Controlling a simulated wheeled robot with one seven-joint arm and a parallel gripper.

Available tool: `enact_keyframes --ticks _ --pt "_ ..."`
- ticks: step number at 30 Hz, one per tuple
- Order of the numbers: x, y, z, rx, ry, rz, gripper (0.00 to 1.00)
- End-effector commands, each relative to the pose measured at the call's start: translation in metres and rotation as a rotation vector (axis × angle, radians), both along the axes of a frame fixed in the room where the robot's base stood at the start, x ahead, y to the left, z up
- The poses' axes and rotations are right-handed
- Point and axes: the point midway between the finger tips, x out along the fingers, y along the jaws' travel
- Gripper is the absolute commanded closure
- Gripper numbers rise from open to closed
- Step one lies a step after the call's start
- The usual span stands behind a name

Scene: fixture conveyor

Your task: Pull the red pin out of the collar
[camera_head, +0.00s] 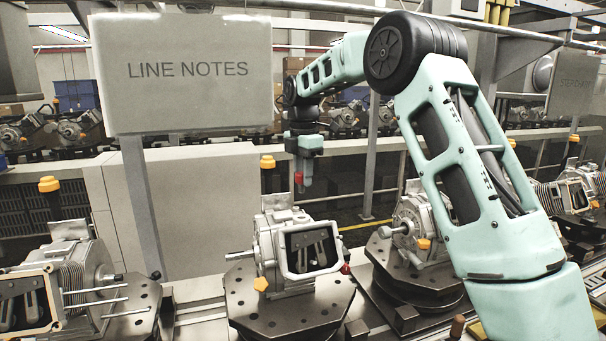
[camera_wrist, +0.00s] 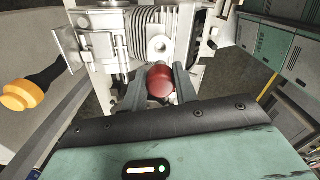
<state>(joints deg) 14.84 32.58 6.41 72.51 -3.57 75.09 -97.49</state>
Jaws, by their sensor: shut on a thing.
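My gripper (camera_head: 305,172) is above the grey engine-like casting (camera_head: 268,238) on the middle fixture. It is shut on the red pin (camera_head: 299,180). In the head view the red part hangs below the fingers, with a visible gap above the casting. In the wrist view the pin's round red head (camera_wrist: 160,83) sits between the two dark fingers, and its far end is hidden. I cannot make out the collar for sure; a silver boss with a hole (camera_wrist: 159,49) shows just beyond the red head.
A small red knob (camera_head: 345,268) is at the casting's right side. The casting stands on a dark round plate (camera_head: 247,312). Similar castings stand at left (camera_head: 85,262) and right (camera_head: 410,222). A yellow-orange knob (camera_wrist: 20,97) is left in the wrist view. A "LINE NOTES" board (camera_head: 185,95) hangs at upper left.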

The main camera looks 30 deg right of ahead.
Motion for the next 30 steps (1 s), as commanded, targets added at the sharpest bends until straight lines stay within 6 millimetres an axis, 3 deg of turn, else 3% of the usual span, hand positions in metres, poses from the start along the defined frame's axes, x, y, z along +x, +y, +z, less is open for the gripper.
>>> enact_keyframes --ticks 30 --pt "0.0 0.0 -0.022 0.0 0.0 0.0 1.0"
